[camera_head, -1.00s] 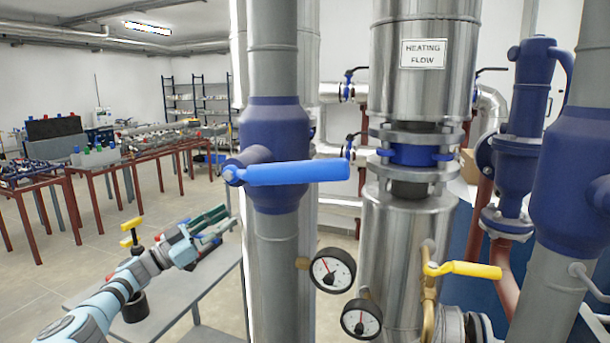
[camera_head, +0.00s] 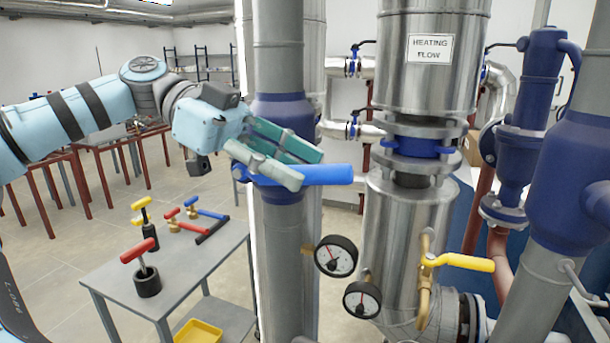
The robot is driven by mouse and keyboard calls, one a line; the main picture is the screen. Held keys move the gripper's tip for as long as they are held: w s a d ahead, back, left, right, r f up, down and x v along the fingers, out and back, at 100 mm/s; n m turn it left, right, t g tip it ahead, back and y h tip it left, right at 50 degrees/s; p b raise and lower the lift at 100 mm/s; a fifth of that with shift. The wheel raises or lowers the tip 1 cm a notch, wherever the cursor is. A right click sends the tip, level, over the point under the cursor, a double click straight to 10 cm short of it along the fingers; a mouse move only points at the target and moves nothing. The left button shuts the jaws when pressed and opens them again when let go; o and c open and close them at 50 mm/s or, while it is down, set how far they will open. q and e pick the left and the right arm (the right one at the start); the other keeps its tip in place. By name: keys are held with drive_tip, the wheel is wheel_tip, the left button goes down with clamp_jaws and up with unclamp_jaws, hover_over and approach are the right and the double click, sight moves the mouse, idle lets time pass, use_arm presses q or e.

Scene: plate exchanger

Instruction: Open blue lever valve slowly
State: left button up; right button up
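The blue lever (camera_head: 328,174) points right from the blue valve body (camera_head: 283,108) on the large grey vertical pipe in the head view. My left gripper (camera_head: 307,167) reaches in from the left at the lever's height. Whether a finger touches the lever I cannot tell. My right gripper is not in view.
A grey table (camera_head: 190,262) at lower left holds red, yellow and blue handled valves. Two gauges (camera_head: 336,256) and a yellow lever (camera_head: 460,262) sit right of the pipe. A steel pipe marked HEATING FLOW (camera_head: 432,50) stands behind.

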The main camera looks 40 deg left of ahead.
use_arm(q)
drive_tip(key=shift+x, duration=1.2)
drive_tip(key=shift+a, duration=0.15)
drive_tip(key=shift+r, duration=0.1)
clamp_jaws()
drive_tip(key=shift+a+r+h+b, duration=0.15)
drive_tip(key=shift+r+h+b, duration=0.15)
drive_tip(key=shift+r+h, duration=0.35)
drive_tip(key=shift+t+h, duration=0.25)
drive_tip(key=shift+t, duration=0.05)
unclamp_jaws()
